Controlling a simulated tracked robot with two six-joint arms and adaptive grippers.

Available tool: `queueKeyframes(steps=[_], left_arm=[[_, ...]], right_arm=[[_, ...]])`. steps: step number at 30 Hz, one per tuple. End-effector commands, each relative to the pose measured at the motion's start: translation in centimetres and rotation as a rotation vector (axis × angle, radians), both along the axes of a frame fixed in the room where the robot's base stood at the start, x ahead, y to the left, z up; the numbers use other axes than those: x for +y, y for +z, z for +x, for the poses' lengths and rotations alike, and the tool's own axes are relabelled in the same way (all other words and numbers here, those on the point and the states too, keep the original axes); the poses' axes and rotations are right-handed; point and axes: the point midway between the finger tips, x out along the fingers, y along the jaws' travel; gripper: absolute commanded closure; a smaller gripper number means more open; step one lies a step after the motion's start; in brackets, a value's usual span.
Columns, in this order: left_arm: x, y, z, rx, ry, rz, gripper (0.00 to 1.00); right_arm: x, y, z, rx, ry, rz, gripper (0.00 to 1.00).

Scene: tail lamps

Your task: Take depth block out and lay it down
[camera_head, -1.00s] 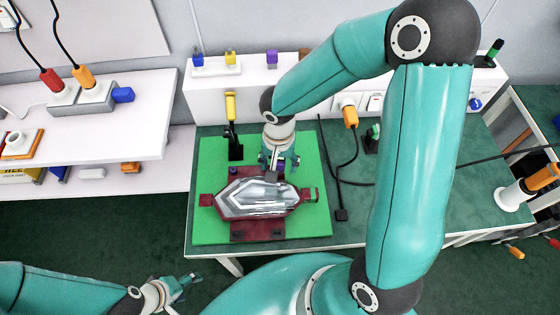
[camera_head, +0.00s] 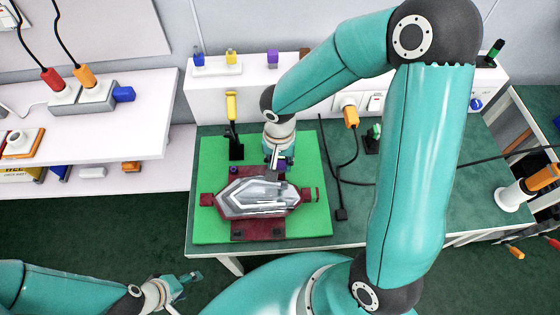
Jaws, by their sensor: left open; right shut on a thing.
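The silver and dark red tail lamp (camera_head: 254,198) lies in its dark red holder (camera_head: 258,233) on the green mat (camera_head: 212,150). My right gripper (camera_head: 279,166) points down at the lamp's back edge, right of its middle. It is shut on a small purplish piece (camera_head: 283,162), apparently the depth block; the fingers hide most of it, and I cannot tell whether it is still seated. My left gripper (camera_head: 192,278) is open and empty, low at the left, in front of the bench and away from the lamp.
A yellow-handled toggle clamp (camera_head: 232,108) stands behind the lamp. Blue (camera_head: 198,57), yellow (camera_head: 231,57) and purple (camera_head: 272,57) blocks sit on the back ledge. The mat's front left is clear.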

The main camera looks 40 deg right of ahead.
Motion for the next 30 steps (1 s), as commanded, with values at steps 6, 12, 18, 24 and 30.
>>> queueKeyframes(steps=[6, 12, 18, 24, 30], left_arm=[[0.0, 0.6, 0.0, 0.000, 0.000, 0.000, 0.37], [0.0, 1.0, 0.0, 0.000, 0.000, 0.000, 0.37], [0.0, 1.3, 0.0, 0.000, 0.000, 0.000, 0.37], [0.0, 1.7, 0.0, 0.000, 0.000, 0.000, 0.37], [0.0, 1.8, 0.0, 0.000, 0.000, 0.000, 0.37]], right_arm=[[0.0, 0.8, 0.0, -0.001, 0.000, 0.000, 1.00], [0.0, 1.4, 0.0, -0.001, 0.000, 0.000, 1.00], [0.0, 2.0, 0.0, -0.001, 0.001, 0.000, 1.00], [0.0, 2.6, 0.0, 0.000, 0.000, 0.000, 1.00], [0.0, 2.7, 0.0, 0.000, 0.000, 0.000, 1.00]])
